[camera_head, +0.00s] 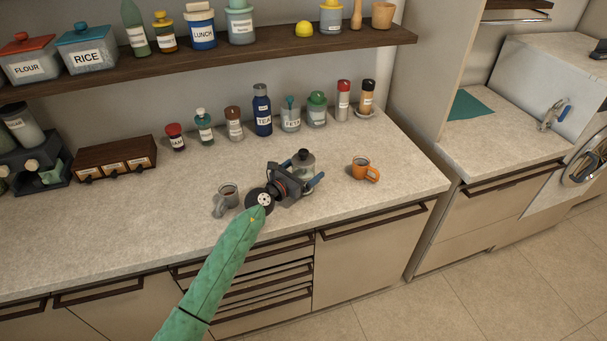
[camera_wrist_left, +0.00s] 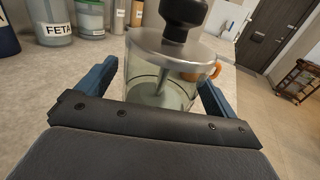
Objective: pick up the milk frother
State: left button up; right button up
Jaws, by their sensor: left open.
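The milk frother (camera_head: 304,162) stands upright on the counter, a clear glass jar with a metal lid and black knob. In the left wrist view the milk frother (camera_wrist_left: 165,62) fills the middle, with a plunger rod inside; its base is hidden by my gripper body. My left gripper (camera_head: 295,174) is open, just in front of the frother. Its blue fingers also show in the left wrist view (camera_wrist_left: 157,78), one at each side of the jar, with a gap on the left. I cannot tell how far they reach around it. My right gripper is not in view.
Several jars and bottles, including a blue bottle (camera_head: 262,110), line the wall behind. A wooden shelf (camera_head: 200,62) hangs above. The counter's right end is clear.

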pick_arm(q)
jog(key=c, duration=1.3)
jog(key=shift+c, duration=0.5)
jog(key=shift+r, duration=0.15)
